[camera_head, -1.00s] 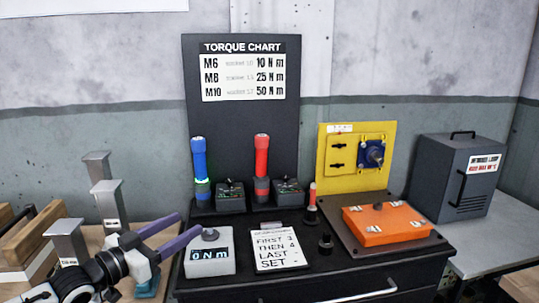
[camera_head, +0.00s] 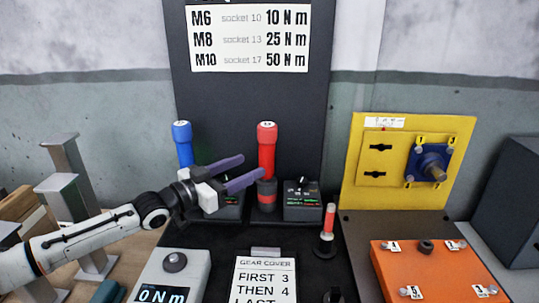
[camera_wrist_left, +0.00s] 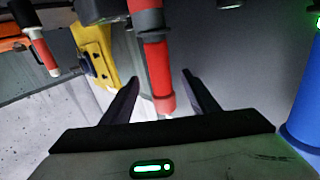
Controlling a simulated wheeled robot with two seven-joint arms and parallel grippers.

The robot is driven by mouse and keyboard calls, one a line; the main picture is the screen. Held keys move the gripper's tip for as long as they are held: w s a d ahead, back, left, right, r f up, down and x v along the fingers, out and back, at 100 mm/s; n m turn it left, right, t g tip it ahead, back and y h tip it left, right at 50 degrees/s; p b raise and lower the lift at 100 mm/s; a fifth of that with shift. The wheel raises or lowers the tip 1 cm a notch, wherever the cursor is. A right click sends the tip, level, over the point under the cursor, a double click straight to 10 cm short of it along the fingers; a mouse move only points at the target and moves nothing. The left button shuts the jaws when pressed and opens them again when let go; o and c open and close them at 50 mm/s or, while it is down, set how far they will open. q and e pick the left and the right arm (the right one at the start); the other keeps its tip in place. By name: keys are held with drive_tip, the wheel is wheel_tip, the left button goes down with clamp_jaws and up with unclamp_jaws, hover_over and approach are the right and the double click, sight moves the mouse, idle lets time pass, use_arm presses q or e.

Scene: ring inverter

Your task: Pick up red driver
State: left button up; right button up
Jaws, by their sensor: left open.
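The red driver (camera_head: 267,150) stands upright on the black bench in front of the torque chart board, with a dark grey lower section. My left gripper (camera_head: 246,170) is open, with its purple fingers just left of and in front of the driver. In the left wrist view the red driver (camera_wrist_left: 157,65) appears between the two open fingers (camera_wrist_left: 162,92), which are not closed on it. I cannot tell from these frames whether a finger touches it. My right gripper is not in view.
A blue driver (camera_head: 183,142) stands to the left, partly behind my gripper. Small black boxes (camera_head: 302,207) flank the red driver. A yellow panel (camera_head: 358,170) and orange gear cover (camera_head: 430,262) are at the right.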

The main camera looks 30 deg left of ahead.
sight(261, 160)
use_arm(q)
drive_tip(key=shift+x, duration=4)
drive_tip(key=c, duration=1.3)
drive_tip(key=shift+r, duration=0.3)
